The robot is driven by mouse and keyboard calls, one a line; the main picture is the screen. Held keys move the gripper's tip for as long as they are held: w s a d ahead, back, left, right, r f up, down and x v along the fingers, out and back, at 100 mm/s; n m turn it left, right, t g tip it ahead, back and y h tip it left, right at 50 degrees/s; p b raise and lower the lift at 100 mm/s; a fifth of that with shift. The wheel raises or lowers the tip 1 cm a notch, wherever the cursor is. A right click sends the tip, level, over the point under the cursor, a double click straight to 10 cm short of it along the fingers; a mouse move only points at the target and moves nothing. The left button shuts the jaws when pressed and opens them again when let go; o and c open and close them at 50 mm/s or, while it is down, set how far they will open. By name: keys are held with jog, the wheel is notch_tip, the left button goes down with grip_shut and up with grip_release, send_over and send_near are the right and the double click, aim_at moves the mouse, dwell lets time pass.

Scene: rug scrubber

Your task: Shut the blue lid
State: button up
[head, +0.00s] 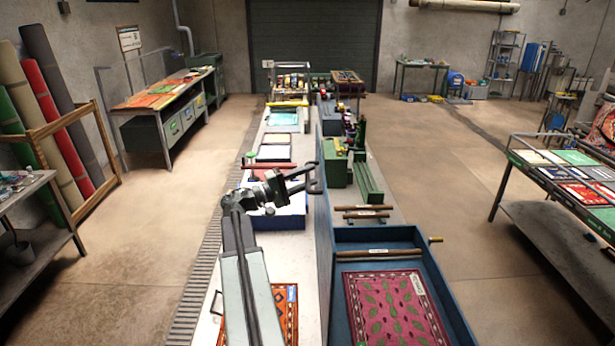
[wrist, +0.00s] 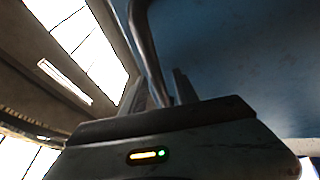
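The blue lid (head: 323,240) stands upright along the left side of an open blue box (head: 385,236), seen nearly edge-on in the head view. A red patterned rug (head: 392,307) lies inside the box. In the wrist view a broad blue surface (wrist: 235,60), apparently the lid, fills the right side close beside the gripper (wrist: 160,60).
A small handle (head: 436,240) sticks out at the box's far right corner. Left of the lid, a pale bench holds an orange rug (head: 284,305) and a blue tray (head: 283,222). A green machine (head: 366,180) stands beyond the box.

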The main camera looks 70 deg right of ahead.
grip_shut()
dwell(1.4)
